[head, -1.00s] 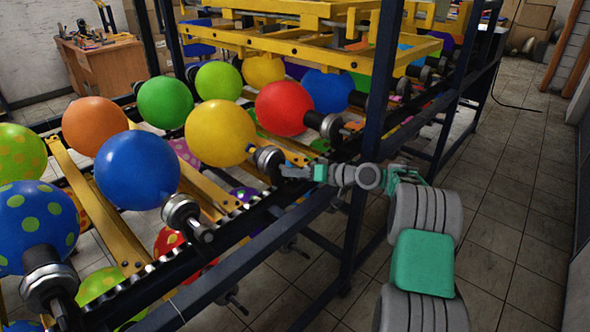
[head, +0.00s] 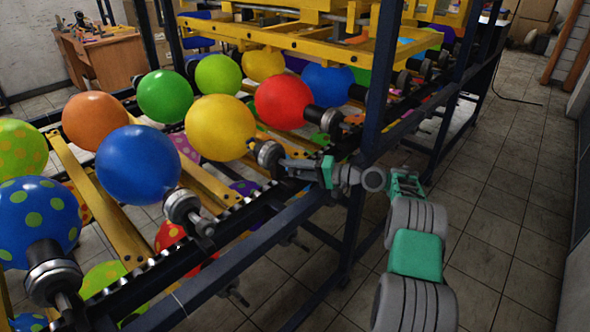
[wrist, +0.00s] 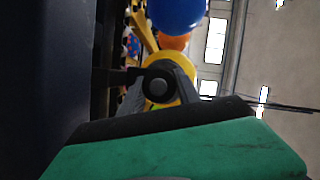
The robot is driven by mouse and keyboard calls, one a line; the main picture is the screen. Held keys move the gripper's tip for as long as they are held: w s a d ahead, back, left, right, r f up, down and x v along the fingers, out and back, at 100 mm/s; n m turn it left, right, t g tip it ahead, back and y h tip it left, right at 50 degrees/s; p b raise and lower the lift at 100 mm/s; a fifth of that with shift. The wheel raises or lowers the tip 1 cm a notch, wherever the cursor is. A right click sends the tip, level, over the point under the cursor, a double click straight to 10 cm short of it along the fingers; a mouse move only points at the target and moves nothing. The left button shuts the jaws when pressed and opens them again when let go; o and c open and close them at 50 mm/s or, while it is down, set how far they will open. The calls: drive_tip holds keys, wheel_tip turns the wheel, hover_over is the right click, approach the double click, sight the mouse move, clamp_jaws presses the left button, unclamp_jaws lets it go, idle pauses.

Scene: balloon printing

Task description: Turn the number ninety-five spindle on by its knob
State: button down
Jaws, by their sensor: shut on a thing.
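A grey metal spindle (head: 266,153) with a yellow balloon (head: 220,127) on it sits on the dark rack rail in the head view. My gripper (head: 283,167) reaches it from the right, fingers at its outer end. In the wrist view a round dark knob (wrist: 158,87) lies between the two grey fingers, with the yellow balloon behind it. My gripper is shut on this knob. No number is readable on the spindle, and its on or off state cannot be told.
Neighbouring spindles carry a blue balloon (head: 138,165) to the left and a red balloon (head: 284,102) to the right. A dark upright post (head: 375,95) stands close to my arm. The tiled floor (head: 505,190) at right is clear.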

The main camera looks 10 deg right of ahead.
idle(0.3)
drive_tip(key=c, duration=0.9)
unclamp_jaws()
drive_tip(key=shift+o, duration=0.2)
